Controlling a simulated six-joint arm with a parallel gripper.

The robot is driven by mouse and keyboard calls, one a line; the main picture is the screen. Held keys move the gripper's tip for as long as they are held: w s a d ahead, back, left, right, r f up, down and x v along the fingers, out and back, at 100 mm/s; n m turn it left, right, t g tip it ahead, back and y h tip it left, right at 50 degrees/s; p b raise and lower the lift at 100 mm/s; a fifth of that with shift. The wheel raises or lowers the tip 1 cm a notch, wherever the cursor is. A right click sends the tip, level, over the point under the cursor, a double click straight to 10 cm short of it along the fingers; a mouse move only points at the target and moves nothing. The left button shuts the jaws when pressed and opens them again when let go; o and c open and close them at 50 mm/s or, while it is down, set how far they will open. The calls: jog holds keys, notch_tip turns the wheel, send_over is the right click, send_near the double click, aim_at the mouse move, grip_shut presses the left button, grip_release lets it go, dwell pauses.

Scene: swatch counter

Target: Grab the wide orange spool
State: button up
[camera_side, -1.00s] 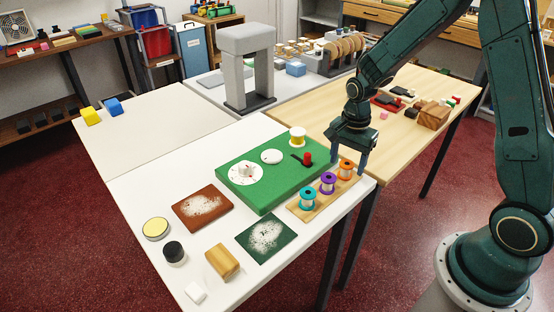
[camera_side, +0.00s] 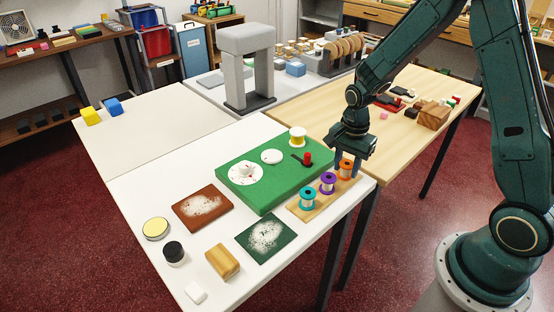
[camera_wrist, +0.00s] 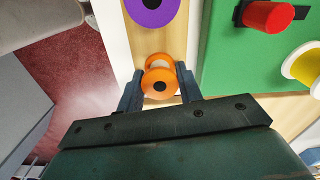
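The orange spool (camera_side: 346,168) stands upright at the far end of a wooden strip (camera_side: 308,214) on the white table. A purple spool (camera_side: 328,182) and a teal spool (camera_side: 308,197) stand beside it. My gripper (camera_side: 347,166) points down over the orange spool, one finger on each side. In the wrist view, the orange spool (camera_wrist: 160,84) lies between my fingers (camera_wrist: 160,80), and both fingers look to be against its upper flange. The spool still looks seated on the strip; its lower end is partly hidden. The purple spool also shows in the wrist view (camera_wrist: 152,10).
A green board (camera_side: 232,184) beside the strip carries a red knob (camera_side: 307,158), white discs and a yellow spool (camera_side: 297,138). A dark green card (camera_side: 265,238) lies in front. The light wooden table (camera_side: 400,140) behind has small blocks.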

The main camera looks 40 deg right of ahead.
aim_at(346, 163)
jog(key=shift+r, duration=0.2)
notch_tip(346, 163, up, 20)
jog(key=shift+f, duration=0.15)
dwell(0.7)
jog(key=shift+w, duration=0.1)
dwell(0.5)
